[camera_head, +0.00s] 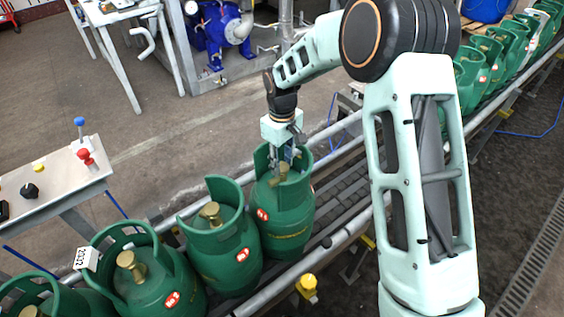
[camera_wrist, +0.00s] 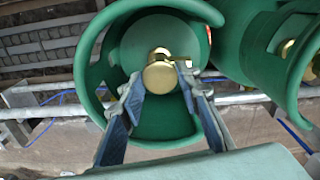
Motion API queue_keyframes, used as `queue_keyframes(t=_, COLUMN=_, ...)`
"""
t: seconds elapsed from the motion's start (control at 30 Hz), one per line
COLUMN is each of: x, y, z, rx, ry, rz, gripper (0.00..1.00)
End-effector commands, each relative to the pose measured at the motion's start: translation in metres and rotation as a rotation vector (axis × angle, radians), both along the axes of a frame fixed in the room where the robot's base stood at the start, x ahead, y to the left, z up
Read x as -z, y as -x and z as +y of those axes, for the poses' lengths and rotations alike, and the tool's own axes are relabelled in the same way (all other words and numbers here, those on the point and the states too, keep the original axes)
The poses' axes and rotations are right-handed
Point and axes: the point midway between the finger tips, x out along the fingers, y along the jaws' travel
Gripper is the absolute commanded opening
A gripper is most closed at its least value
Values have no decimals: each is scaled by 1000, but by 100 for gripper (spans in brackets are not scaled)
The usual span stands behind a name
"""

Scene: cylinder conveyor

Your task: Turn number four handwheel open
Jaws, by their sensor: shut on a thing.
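A green gas cylinder (camera_head: 285,222) stands upright on the conveyor, the farthest of the near group; its red label is too small to read surely. Its brass handwheel (camera_head: 282,176) sits inside the open-sided collar. My gripper (camera_head: 285,160) reaches down into this collar and is shut on the handwheel. In the wrist view, the fingers of my gripper (camera_wrist: 159,76) pinch the round brass handwheel (camera_wrist: 160,73) from both sides, inside the green collar (camera_wrist: 91,70). My arm hides part of the conveyor behind.
More green cylinders stand nearby: one (camera_head: 222,245) beside the gripped one, and one labelled No 2 (camera_head: 150,280). A control panel (camera_head: 55,185) with red and blue knobs stands at left. Conveyor rails (camera_head: 345,235) run diagonally. More cylinders (camera_head: 490,50) line up at upper right.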

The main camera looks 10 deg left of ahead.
Motion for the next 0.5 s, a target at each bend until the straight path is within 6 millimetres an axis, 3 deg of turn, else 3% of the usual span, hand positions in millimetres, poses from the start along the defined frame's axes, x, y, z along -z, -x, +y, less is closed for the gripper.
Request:
queue_keyframes(t=0.17, x=0, y=0, z=0, rx=1, ry=0, rz=-1, gripper=6)
queue_keyframes(t=0.2, x=0, y=-1, z=0, rx=1, ry=0, rz=-1, gripper=34)
queue_keyframes(t=0.33, x=0, y=0, z=0, rx=1, ry=0, rz=-1, gripper=48)
queue_keyframes(t=0.5, x=0, y=0, z=0, rx=2, ry=0, rz=0, gripper=48)
